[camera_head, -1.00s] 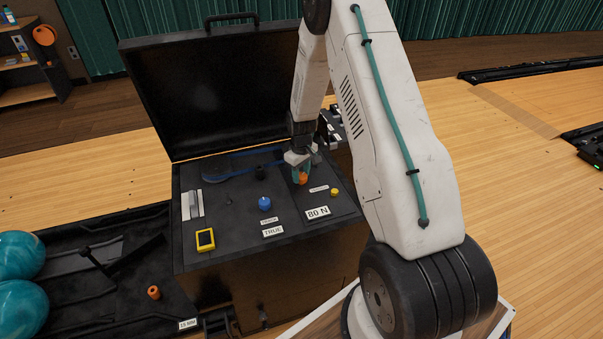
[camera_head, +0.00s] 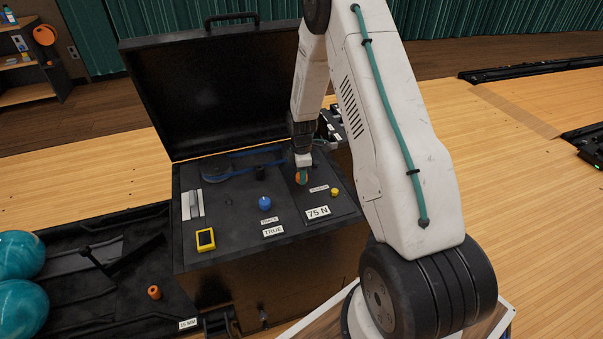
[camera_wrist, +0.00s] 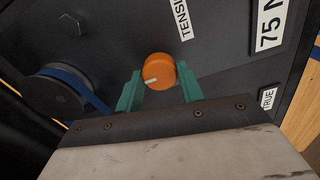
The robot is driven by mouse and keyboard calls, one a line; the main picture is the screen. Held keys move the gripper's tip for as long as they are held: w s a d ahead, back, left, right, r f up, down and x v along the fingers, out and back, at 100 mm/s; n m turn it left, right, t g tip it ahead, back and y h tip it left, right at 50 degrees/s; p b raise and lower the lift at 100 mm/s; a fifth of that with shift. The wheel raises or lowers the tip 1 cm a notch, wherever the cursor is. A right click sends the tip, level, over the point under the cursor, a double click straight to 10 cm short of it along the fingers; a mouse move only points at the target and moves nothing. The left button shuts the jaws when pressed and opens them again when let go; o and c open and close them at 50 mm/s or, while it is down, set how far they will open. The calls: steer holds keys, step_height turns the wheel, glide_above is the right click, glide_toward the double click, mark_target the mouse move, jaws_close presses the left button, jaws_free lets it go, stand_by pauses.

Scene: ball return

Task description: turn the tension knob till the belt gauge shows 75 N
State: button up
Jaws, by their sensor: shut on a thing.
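The orange tension knob (camera_wrist: 158,70) sits between the two teal fingers of my gripper (camera_wrist: 160,90) in the wrist view, with a pale pointer mark on its face. In the head view the knob (camera_head: 299,178) shows at my gripper (camera_head: 303,172), partly covered by it. My gripper is shut on the knob. The gauge label (camera_head: 318,212) reads 75 N; part of it also shows in the wrist view (camera_wrist: 269,27). A label beside the knob (camera_wrist: 182,18) begins with "TENSI"; the rest is cut off.
The open black machine box (camera_head: 220,225) has its lid (camera_head: 220,95) raised behind. Its panel carries a blue knob (camera_head: 264,202), a yellow knob (camera_head: 335,191), a yellow device (camera_head: 205,239) and a TRUE label (camera_head: 273,231). A blue belt (camera_head: 245,154) runs near the back. Teal balls (camera_head: 18,305) lie left.

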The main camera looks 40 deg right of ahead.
steer(key=n, duration=0.3)
steer(key=shift+n, duration=0.3)
stand_by(0.3)
steer(key=o, duration=1)
steer(key=shift+r, duration=0.1)
step_height(320, 180, up, 8)
steer(key=shift+f, duration=0.15)
